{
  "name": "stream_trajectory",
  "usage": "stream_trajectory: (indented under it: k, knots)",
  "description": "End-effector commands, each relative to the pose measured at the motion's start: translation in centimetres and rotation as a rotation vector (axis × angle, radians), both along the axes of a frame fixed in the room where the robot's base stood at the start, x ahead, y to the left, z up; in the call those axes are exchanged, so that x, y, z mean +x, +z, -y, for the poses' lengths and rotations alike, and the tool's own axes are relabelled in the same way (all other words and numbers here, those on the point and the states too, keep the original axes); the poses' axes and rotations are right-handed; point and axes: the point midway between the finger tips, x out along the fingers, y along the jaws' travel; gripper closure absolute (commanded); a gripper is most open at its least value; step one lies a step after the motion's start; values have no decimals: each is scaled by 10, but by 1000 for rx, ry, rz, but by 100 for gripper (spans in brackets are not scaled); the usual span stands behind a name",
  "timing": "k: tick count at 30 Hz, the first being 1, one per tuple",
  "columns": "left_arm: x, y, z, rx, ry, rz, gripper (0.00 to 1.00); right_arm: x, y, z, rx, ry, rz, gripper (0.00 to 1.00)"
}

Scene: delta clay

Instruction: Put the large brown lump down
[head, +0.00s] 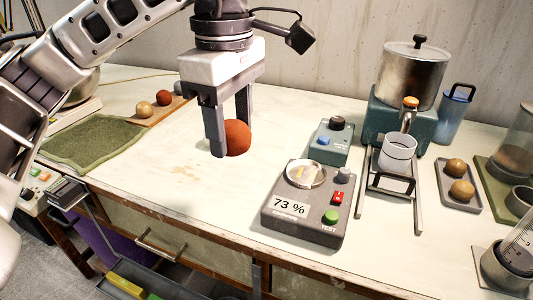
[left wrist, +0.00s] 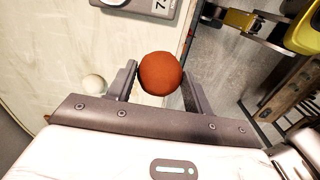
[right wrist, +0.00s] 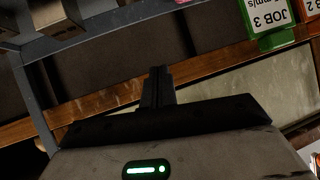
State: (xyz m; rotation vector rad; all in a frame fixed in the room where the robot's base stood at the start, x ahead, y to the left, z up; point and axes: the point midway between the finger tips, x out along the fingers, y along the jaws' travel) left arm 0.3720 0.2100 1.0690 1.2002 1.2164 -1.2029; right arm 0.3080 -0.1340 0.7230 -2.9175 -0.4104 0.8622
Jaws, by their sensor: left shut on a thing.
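The large brown lump (head: 238,138) is a round, reddish-brown ball in the head view, between the fingers of my left gripper (head: 232,135). My left gripper is shut on it, with a finger on each side. The lump (left wrist: 160,74) also shows between the two fingers in the left wrist view. It is over the pale worktop (head: 190,200); I cannot tell the exact gap beneath it. My right gripper (right wrist: 157,88) shows in the right wrist view with its fingers together and nothing between them.
A grey tester (head: 305,215) reading 73 % with a round dish stands right of the lump. A wooden board (head: 158,115) with small balls and a green mat (head: 90,140) lie to the left. A small tray (head: 460,200) holds brown balls. The worktop's front middle is clear.

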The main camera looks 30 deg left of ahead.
Motion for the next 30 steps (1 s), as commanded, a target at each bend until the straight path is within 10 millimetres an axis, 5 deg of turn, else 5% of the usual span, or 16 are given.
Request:
stream_trajectory:
  k: [5,11,18,30]
  knots:
    - [16,-5,-5,-2,52,-3,75,-1,0,0,5,-2,2,100]
    - [64,-24,-17,0,52,-4,75,-4,2,0,3,-2,-7,100]
    - [108,-64,-28,1,49,-3,75,-6,0,1,-10,-2,-17,100]
    - [134,-104,-35,2,47,-3,75,-1,4,1,-15,-1,-7,100]
